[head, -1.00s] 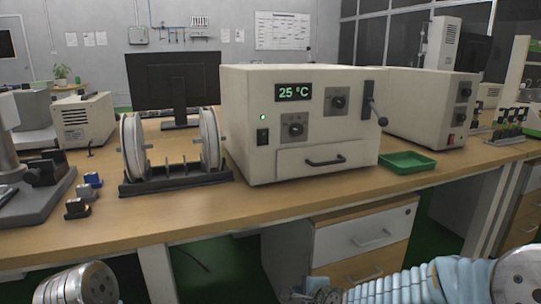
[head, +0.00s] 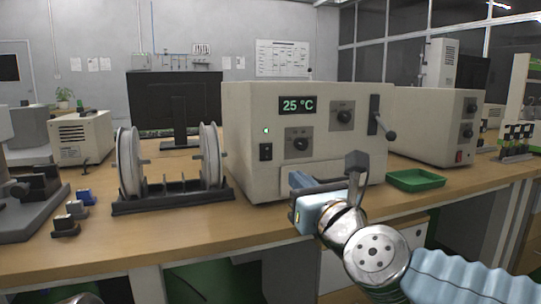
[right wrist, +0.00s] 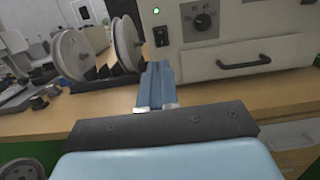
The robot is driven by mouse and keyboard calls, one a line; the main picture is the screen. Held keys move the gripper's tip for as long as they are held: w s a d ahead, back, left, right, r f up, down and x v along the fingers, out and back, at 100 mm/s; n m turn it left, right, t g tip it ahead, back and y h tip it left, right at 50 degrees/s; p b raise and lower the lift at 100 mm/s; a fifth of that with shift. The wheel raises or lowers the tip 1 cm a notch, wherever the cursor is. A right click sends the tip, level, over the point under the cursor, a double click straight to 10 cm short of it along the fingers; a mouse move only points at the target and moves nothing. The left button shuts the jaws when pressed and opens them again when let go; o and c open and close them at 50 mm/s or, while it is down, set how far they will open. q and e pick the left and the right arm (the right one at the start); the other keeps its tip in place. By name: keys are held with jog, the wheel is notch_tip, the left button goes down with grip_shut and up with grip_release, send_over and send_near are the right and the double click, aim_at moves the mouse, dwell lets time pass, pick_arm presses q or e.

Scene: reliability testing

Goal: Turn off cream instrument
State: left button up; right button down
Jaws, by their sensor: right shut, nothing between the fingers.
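The cream instrument (head: 247,103) stands on the bench in the middle of the head view. Its display reads 25 °C and a green lamp (head: 266,130) is lit above a black rocker switch (head: 265,151) at the left of its front. The switch also shows in the right wrist view (right wrist: 161,36). My right gripper (head: 296,181) is in front of the instrument's lower front, shut and empty. In the right wrist view its closed fingers (right wrist: 156,88) point toward the instrument, below the switch and apart from it. My left gripper's fingers are not in view.
A rack with two white reels (head: 172,199) stands left of the instrument. A green tray (head: 416,180) lies to its right, by a second cream box (head: 431,123). A lever (head: 390,134) sticks out at the instrument's right. Small blocks (head: 72,210) lie at the left.

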aim_at(267, 149)
jog(key=p+x, duration=0.3)
jog(key=x, duration=1.1)
